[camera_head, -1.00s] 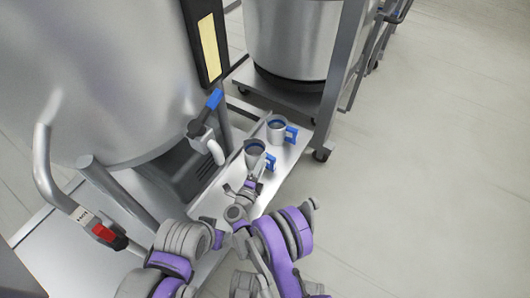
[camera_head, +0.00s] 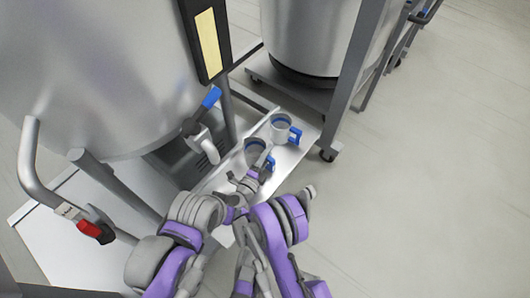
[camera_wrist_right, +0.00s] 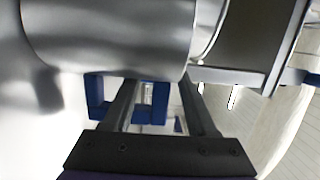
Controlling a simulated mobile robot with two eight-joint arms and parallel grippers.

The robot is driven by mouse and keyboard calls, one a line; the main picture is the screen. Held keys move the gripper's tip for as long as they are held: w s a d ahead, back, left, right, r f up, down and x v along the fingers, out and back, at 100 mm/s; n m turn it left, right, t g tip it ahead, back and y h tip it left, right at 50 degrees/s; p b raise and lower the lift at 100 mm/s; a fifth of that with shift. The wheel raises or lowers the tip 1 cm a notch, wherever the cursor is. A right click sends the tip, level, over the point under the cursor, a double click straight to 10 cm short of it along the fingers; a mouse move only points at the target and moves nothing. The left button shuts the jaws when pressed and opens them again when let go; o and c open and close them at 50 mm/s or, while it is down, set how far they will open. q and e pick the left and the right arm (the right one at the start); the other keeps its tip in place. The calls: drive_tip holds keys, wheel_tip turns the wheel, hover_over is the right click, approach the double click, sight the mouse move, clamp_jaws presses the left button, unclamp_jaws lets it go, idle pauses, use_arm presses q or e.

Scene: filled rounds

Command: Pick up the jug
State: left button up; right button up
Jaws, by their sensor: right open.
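Two metal jugs with blue handles stand on a narrow steel shelf (camera_head: 292,158). The near jug (camera_head: 253,148) is partly hidden by my right gripper (camera_head: 260,167); the far jug (camera_head: 281,131) stands behind it, its handle (camera_head: 296,135) to the right. In the right wrist view my right gripper (camera_wrist_right: 157,88) is open, its two fingers pointing at a grey jug body (camera_wrist_right: 110,35). The blue handle (camera_wrist_right: 95,100) shows left of the left finger and between the fingers; I cannot tell whether it is touched.
A large steel vat (camera_head: 90,70) with a blue-handled tap (camera_head: 207,108) stands left of the jugs. A red-handled valve (camera_head: 92,229) is at lower left. Another vat (camera_head: 310,35) on a wheeled frame stands behind. The floor (camera_head: 440,180) at right is clear.

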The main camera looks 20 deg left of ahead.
drive_tip(key=shift+s+a, duration=0.1)
drive_tip(key=shift+s, duration=0.05)
drive_tip(key=shift+r, duration=0.1)
drive_tip(key=shift+c, duration=1)
clamp_jaws()
drive_tip(key=shift+r, duration=0.15)
